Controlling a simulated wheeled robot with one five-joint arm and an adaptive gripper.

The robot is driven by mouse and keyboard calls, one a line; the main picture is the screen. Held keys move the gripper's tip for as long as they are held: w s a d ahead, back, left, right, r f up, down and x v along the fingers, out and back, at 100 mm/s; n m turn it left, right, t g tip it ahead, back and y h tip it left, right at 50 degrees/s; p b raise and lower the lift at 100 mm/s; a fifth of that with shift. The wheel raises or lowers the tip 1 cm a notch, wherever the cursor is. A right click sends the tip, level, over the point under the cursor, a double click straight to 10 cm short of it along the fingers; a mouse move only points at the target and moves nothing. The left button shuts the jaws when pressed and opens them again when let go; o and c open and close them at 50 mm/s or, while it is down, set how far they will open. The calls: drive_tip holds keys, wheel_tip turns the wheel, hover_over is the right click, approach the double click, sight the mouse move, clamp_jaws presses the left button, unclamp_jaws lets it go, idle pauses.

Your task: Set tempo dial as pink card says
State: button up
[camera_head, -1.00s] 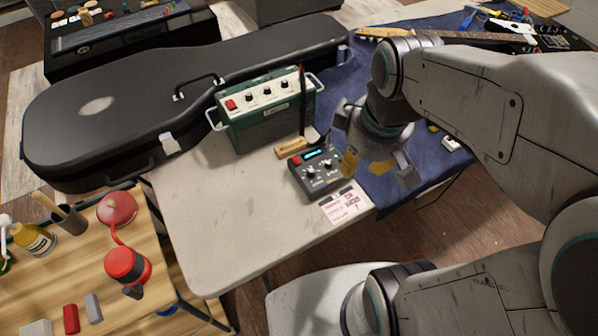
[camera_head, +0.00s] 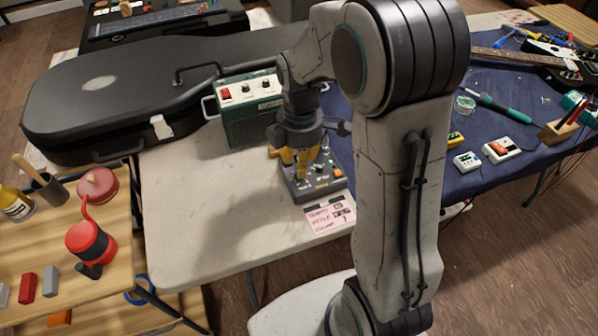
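The pink card (camera_head: 330,214) lies at the table's front right edge with dark handwriting too small to read. Just behind it is the small dark grey device (camera_head: 300,192) with knobs and buttons; the front part of its panel shows. My gripper (camera_head: 303,160) points down over the back part of this device, its yellow fingertips close to the panel. The gripper hides the rear knobs and the display, so which dial is under it and its setting are not visible. I cannot tell whether the fingertips touch a dial.
The green box (camera_head: 245,130) with knobs stands close behind my gripper, beside the black guitar case (camera_head: 120,100). The pale table (camera_head: 190,215) is clear at left. The blue cloth (camera_head: 490,130) at right holds tools and small pedals.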

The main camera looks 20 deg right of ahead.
sight(312, 173)
drive_tip(key=shift+f+b, duration=0.3)
drive_tip(key=shift+f, duration=1.55)
drive_tip(key=shift+o, duration=0.4)
clamp_jaws()
